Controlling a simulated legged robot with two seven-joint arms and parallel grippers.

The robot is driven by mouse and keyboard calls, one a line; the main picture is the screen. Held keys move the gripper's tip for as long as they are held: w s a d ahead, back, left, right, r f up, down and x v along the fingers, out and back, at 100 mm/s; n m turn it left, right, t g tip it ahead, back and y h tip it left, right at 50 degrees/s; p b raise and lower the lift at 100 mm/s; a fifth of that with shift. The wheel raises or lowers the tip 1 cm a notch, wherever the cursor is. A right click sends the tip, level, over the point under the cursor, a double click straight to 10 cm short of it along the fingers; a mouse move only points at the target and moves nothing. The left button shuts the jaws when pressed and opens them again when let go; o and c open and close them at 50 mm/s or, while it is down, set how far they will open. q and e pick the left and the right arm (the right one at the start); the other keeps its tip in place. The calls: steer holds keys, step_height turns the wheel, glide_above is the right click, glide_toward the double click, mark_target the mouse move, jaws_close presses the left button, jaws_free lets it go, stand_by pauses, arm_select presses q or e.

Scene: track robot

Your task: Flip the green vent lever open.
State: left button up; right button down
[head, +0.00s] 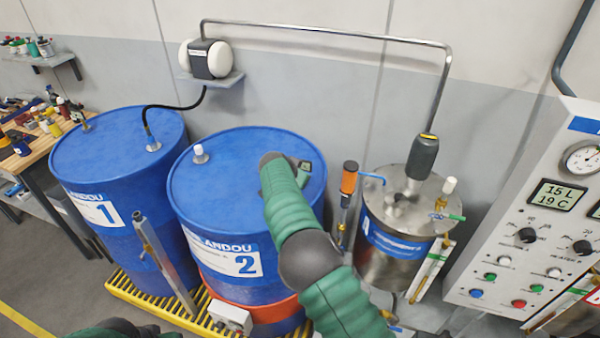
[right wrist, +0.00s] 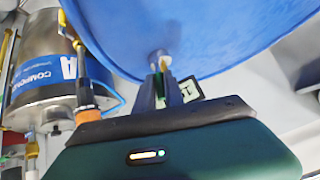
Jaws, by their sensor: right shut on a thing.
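My right arm reaches over blue drum 2 (head: 235,150). My right gripper (head: 300,166) is at the drum's back right rim and hides most of the fitting there in the head view. In the right wrist view, the dark fingers of my right gripper (right wrist: 165,80) are closed at a fitting with a white base (right wrist: 158,56) and a brass part on the drum top. A green strip, which looks like the green vent lever (right wrist: 159,90), shows between the fingers. Its exact angle is hard to tell. Of my left arm, only a dark green part shows at the bottom left; its fingers are outside the picture.
A steel tank (head: 385,262) with a green-handled valve (head: 450,217) stands right of drum 2, with an orange-handled tool (head: 348,178) between. Blue drum 1 (head: 120,145) stands left. A control panel (head: 530,235) is at far right. A metal pipe (head: 320,33) runs above.

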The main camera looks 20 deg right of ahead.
steer(key=shift+w+a+r+n+g+h+p, duration=0.3)
steer(key=shift+w+r+n+g+h+p, duration=0.15)
steer(key=shift+h+p, duration=0.4)
steer(key=shift+w+r, duration=0.1)
steer(key=c, duration=1.8)
jaws_free()
steer(key=shift+o, duration=0.5)
steer(key=shift+f, duration=0.3)
